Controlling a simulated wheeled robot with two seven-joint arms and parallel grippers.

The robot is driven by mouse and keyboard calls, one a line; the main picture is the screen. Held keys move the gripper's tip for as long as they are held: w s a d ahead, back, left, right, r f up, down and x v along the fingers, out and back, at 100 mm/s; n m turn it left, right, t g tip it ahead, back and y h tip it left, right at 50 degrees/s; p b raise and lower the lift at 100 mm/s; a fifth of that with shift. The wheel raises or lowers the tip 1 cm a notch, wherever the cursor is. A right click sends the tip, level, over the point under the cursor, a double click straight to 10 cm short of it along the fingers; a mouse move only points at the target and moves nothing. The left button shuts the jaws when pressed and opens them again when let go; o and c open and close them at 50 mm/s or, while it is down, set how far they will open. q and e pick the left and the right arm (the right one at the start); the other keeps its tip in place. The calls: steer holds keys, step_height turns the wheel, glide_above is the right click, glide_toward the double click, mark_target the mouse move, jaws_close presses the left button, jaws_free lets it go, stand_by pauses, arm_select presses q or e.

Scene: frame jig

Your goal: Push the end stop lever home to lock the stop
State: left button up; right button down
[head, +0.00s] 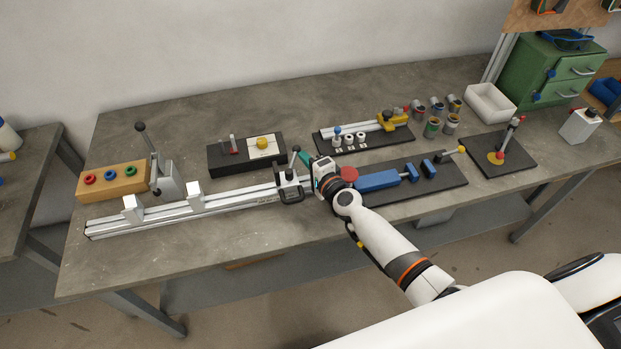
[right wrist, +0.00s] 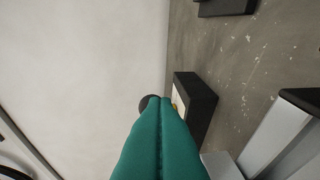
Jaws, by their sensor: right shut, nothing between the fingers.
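A long silver rail (head: 235,194) lies along the front of the bench. The end stop (head: 290,188) is a dark block on the rail near its right end. Its lever (head: 294,163) stands nearly upright, with a black knob on top. My right gripper (head: 305,157) is just right of the lever, its teal fingers shut and empty. In the right wrist view the teal fingers (right wrist: 160,145) are pressed together, and a dark round knob (right wrist: 148,103) shows partly hidden behind their tips. I cannot tell whether they touch. My left gripper is not in view.
A silver clamp (head: 168,180) with a tall black-knobbed handle stands at the rail's left end. Behind the rail is a black box (head: 222,158) with a yellow button. A black board with blue parts (head: 377,180) lies right of my gripper. Two upright blocks sit on the rail.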

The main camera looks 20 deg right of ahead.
mark_target(296, 152)
steer(key=shift+w+b, duration=0.3)
steer(key=shift+b, duration=0.2)
steer(key=shift+w+r+b, duration=0.1)
steer(key=shift+w+b, duration=0.05)
steer(key=shift+b, duration=0.15)
steer(key=shift+w+a+r+n+y+b, duration=0.1)
steer(key=shift+w+n+y+b, duration=0.1)
steer(key=shift+n+y+b, duration=0.3)
steer(key=shift+w+a+n+y+b, duration=0.1)
steer(key=shift+w+n+y+b, duration=0.15)
steer(key=shift+y, duration=0.35)
steer(key=shift+w+a+r+b, duration=0.3)
steer(key=shift+a+b, duration=0.1)
steer(key=shift+b, duration=0.15)
steer(key=shift+w+a+f, duration=0.1)
steer(key=shift+w+f, duration=0.2)
steer(key=shift+w+a+f+g, duration=0.1)
steer(key=shift+w+f+g, duration=0.15)
steer(key=shift+g, duration=0.05)
steer(key=shift+s+a+r, duration=0.1)
steer(key=shift+s, duration=0.15)
